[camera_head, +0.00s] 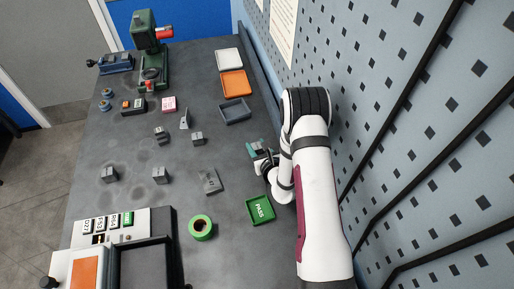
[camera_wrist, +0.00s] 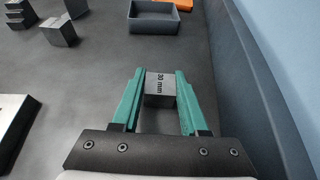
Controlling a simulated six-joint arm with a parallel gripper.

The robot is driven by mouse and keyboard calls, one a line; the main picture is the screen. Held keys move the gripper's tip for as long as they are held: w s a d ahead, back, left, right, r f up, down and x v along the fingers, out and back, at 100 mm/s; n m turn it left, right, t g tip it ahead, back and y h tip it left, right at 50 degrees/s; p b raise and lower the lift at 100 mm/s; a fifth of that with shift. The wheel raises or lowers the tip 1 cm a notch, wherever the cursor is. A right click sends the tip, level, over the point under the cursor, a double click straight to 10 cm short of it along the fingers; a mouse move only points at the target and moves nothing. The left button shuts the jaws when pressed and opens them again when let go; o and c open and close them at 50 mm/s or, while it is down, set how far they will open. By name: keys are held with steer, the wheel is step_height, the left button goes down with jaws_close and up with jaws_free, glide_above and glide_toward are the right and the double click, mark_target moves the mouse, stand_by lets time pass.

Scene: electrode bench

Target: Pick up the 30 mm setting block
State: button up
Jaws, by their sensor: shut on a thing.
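The 30 mm setting block (camera_wrist: 160,92) is a grey block with "30 mm" printed on its face. In the wrist view it sits between the two green fingers of my gripper (camera_wrist: 158,86), which are shut on it. The block is hard to make out there. I cannot tell whether it touches the bench.
A dark grey tray (camera_head: 235,111), an orange tray (camera_head: 234,84) and a white tray (camera_head: 229,58) line the right edge. The green PASS tray (camera_head: 249,214) and a green ring (camera_head: 201,228) are nearer. Several grey blocks stand mid-bench. The pegboard wall (camera_head: 375,110) is close on the right.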

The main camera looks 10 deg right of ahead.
jaws_close()
